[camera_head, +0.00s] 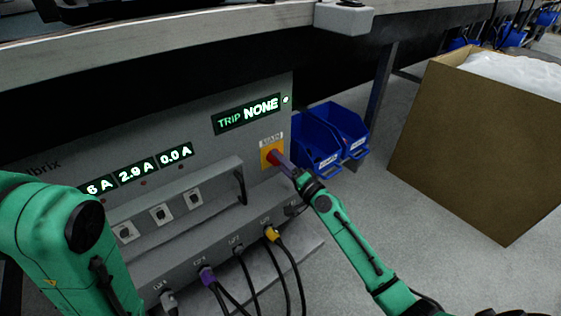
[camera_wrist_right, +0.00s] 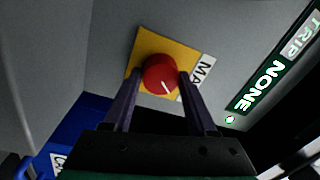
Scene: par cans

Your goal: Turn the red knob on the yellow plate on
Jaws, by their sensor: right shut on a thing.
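The red knob (camera_wrist_right: 160,74) sits on the yellow plate (camera_wrist_right: 176,46) in the right wrist view, with a white mark on its face. In the head view the yellow plate (camera_head: 265,148) is on the right part of the grey panel, under a label, and the red knob (camera_head: 274,158) is partly hidden by my right gripper (camera_head: 281,161). In the right wrist view my right gripper (camera_wrist_right: 158,82) has its fingers on both sides of the knob, shut on it. My left arm is at the left of the head view; its gripper is out of view.
The panel (camera_head: 226,155) has a display reading TRIP NONE (camera_head: 248,116), current readouts, several small switches, a handle bar and cables plugged in below. Blue bins (camera_head: 318,150) stand right of it. A cardboard box (camera_head: 470,140) is farther right. A bench edge (camera_head: 200,25) runs above.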

